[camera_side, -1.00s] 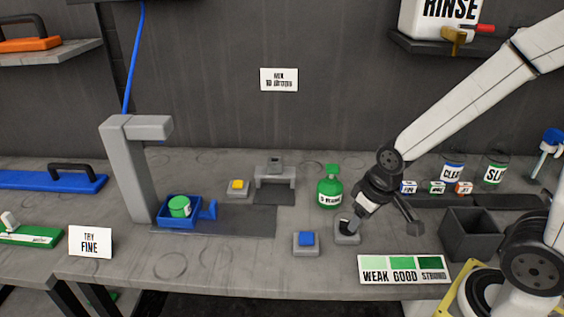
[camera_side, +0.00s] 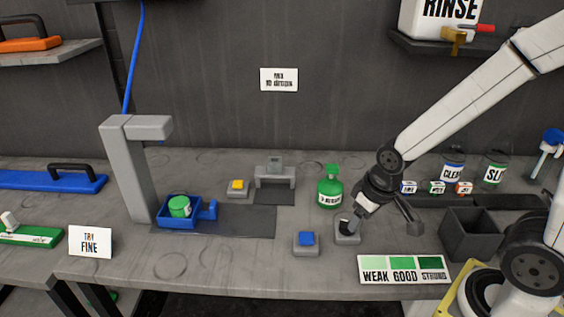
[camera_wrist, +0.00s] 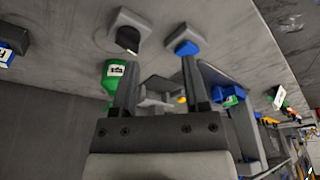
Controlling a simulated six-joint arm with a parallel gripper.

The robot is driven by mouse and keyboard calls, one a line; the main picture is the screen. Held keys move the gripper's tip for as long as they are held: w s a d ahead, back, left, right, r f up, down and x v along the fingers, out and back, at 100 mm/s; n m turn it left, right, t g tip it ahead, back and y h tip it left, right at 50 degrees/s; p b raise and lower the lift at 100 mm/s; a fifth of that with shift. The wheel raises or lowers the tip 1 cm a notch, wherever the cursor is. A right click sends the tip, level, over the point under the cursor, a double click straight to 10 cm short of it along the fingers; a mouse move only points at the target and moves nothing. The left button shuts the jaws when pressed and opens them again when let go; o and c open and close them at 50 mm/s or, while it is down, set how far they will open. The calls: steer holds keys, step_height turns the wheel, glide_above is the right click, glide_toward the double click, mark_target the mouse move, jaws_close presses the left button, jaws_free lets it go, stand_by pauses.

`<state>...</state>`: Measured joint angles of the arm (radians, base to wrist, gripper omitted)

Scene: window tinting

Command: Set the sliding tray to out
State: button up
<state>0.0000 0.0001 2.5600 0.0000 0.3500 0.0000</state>
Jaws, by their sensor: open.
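The sliding tray (camera_side: 181,221) is a small blue open box with an upright blue handle on its right side. It sits at the left end of a dark flat strip (camera_side: 247,222), beside the foot of the grey stand (camera_side: 133,175). A green round container (camera_side: 179,206) stands in it. In the wrist view the blue tray (camera_wrist: 218,95) shows small, beyond the right finger. My gripper (camera_side: 384,226) is open and empty, well to the right of the tray, by a grey block with a black top (camera_side: 347,234). Its two fingers (camera_wrist: 158,75) are apart in the wrist view.
A blue button (camera_side: 306,239) and a green bottle (camera_side: 330,190) stand between my gripper and the tray. A yellow button (camera_side: 237,187) and a grey bracket (camera_side: 275,172) are behind the strip. A dark bin (camera_side: 470,235) is at the right. The strip right of the handle is bare.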

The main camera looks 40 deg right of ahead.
steer(key=m+h, duration=0.3)
steer(key=m, duration=0.6)
glide_above(212, 204)
steer(key=s+a, duration=0.2)
steer(key=shift+d+f+t, duration=0.1)
steer(key=shift+f+t, duration=0.2)
steer(key=shift+f, duration=1.25)
steer(key=shift+f, duration=0.15)
steer(key=shift+x, duration=3.75)
steer(key=shift+d, duration=0.1)
steer(key=shift+c, duration=0.2)
jaws_close()
